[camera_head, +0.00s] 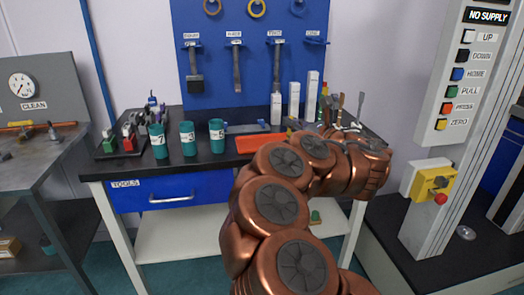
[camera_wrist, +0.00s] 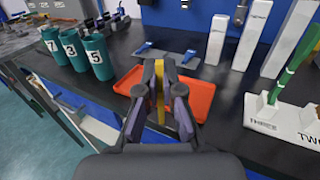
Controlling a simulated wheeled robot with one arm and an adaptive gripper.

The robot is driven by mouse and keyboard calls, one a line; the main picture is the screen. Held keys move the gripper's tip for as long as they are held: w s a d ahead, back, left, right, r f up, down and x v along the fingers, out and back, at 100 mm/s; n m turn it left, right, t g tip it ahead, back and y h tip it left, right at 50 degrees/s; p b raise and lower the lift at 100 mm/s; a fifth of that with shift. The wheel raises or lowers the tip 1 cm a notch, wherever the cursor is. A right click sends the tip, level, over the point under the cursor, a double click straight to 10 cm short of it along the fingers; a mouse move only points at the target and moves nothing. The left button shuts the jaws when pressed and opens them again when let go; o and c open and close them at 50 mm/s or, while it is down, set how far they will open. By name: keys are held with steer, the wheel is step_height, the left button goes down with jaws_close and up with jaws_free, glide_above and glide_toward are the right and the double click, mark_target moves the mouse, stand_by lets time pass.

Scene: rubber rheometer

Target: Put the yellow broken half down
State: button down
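In the wrist view my gripper (camera_wrist: 159,72) has its two dark fingers closed around a thin, upright yellow piece, the yellow broken half (camera_wrist: 160,105). The piece and fingers appear over the orange tray (camera_wrist: 127,84) on the black bench top. I cannot tell how high the piece is above the tray. In the head view the orange tray (camera_head: 248,147) shows left of my copper arm, which hides most of the gripper and the yellow half.
Teal cups marked 7, 3 and 5 (camera_wrist: 97,58) stand left of the tray. White upright blocks (camera_wrist: 217,40) stand behind it. A white holder (camera_wrist: 268,116) with a green-handled tool is at right. Blue-handled tools (camera_wrist: 143,47) lie behind the tray.

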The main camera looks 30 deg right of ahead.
steer(key=shift+s+d+f, duration=0.2)
steer(key=shift+s+f, duration=0.05)
steer(key=shift+f, duration=0.05)
glide_above(254, 141)
steer(key=s, duration=0.1)
steer(key=shift+s+f, duration=0.15)
steer(key=shift+f, duration=0.5)
steer(key=shift+w+a+f, duration=0.1)
steer(key=shift+w+f, duration=0.05)
steer(key=shift+w, duration=0.35)
steer(key=shift+f+b, duration=0.4)
steer(key=shift+f, duration=1.25)
steer(key=shift+f+b, duration=0.25)
steer(key=shift+b, duration=0.1)
steer(key=c, duration=1.3)
jaws_free()
steer(key=shift+r, duration=0.15)
